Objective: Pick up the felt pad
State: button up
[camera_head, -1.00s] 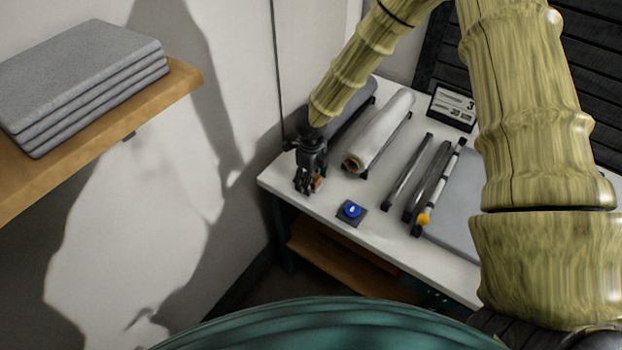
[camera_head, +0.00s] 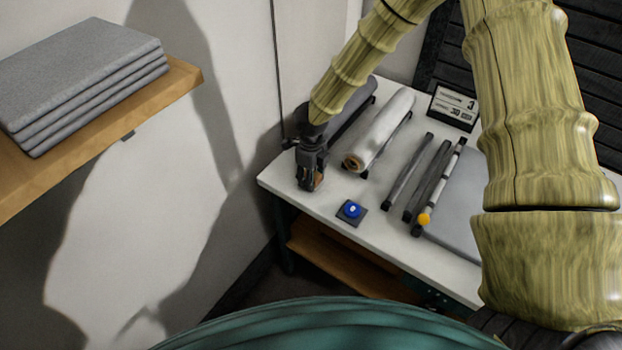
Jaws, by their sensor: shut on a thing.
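My gripper (camera_head: 311,183) is at the left end of the white table, at the near end of a dark grey roll (camera_head: 350,108). Its fingers are shut on the roll's near end, where a bit of brown core (camera_head: 319,181) shows; the fingers hide most of that end. A stack of several grey, felt-like pads (camera_head: 80,75) lies on a wooden shelf at the upper left, far from my gripper. A flat grey sheet (camera_head: 455,200) lies on the table at the right, partly behind my arm; I cannot tell if it is felt.
A light grey roll (camera_head: 382,130) lies beside the dark one on the white table (camera_head: 335,205). A blue button (camera_head: 351,210), several bars (camera_head: 408,170), one with a yellow knob (camera_head: 424,219), and a sign (camera_head: 453,108) stand nearby. The wooden shelf (camera_head: 185,82) juts out at left.

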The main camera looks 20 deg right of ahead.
jog(key=shift+r, duration=0.4)
jog(key=shift+s+r+b, duration=0.2)
jog(key=shift+r+b, duration=0.5)
jog(key=shift+r, duration=0.25)
jog(key=s+a+b, duration=0.2)
jog(key=s, duration=0.5)
jog(key=s+a+r+b, duration=0.1)
jog(key=s+b, duration=0.1)
jog(key=s, duration=0.6)
jog(key=shift+s+a+r+b, duration=0.15)
jog(key=shift+a+r+b, duration=0.15)
jog(key=shift+a+b, duration=0.05)
jog(key=o, duration=0.5)
jog(key=shift+c, duration=1.4)
